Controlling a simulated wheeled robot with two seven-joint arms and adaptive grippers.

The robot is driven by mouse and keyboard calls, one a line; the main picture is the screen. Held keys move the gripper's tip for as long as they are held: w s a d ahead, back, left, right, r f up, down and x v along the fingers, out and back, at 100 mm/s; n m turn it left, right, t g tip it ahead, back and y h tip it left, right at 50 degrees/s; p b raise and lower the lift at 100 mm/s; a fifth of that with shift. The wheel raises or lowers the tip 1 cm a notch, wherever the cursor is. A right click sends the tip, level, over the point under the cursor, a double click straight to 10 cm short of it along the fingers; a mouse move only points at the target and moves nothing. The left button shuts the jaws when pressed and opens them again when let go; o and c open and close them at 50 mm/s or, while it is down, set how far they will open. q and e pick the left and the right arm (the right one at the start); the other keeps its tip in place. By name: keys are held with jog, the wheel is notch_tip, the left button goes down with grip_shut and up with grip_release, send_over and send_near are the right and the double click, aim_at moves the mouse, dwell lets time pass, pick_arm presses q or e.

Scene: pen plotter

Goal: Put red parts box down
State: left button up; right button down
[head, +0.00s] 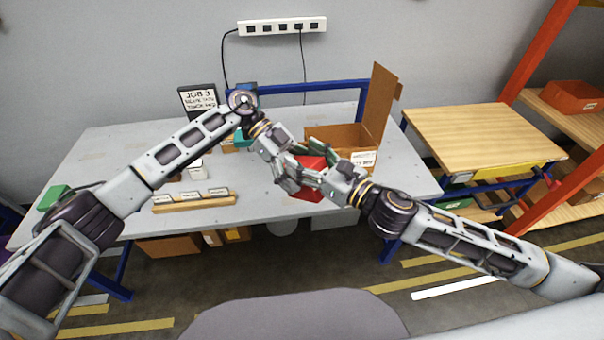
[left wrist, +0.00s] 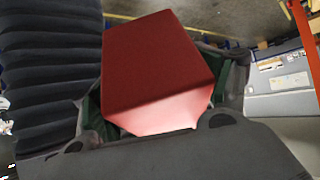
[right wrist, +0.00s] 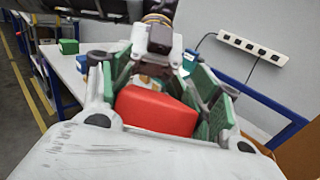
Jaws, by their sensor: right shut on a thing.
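The red parts box (head: 313,188) is held above the floor at the front edge of the grey table (head: 105,150), between my two grippers in the head view. My right gripper (head: 318,165) is shut on it; the right wrist view shows the red box (right wrist: 155,110) between its green pads. My left gripper (head: 290,178) has its fingers around the other end of the box. In the left wrist view the box (left wrist: 155,60) lies between its green pads, with a gap on the right side, so it looks open. The fingertips partly hide the box.
An open cardboard box (head: 340,135) stands on the table behind my grippers. A wooden card rack (head: 195,203) and a job sign (head: 198,98) are on the left. A wooden-topped table (head: 485,135) is at right. A red bin (head: 572,97) sits on the shelf.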

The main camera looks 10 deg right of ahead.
pick_arm(q)
jog(key=shift+s, duration=0.15)
jog(key=shift+c, duration=0.9)
pick_arm(e)
jog(key=shift+w+d, duration=0.15)
jog(key=shift+w, duration=0.05)
pick_arm(q)
jog(key=shift+d, duration=0.1)
jog(key=shift+c, duration=0.8)
pick_arm(e)
jog(key=c, duration=0.6)
grip_release()
jog(key=shift+c, duration=0.2)
pick_arm(q)
jog(key=c, duration=0.4)
pick_arm(e)
jog(key=o, duration=0.4)
jog(key=shift+r, duration=0.15)
jog(key=shift+r, duration=4.8)
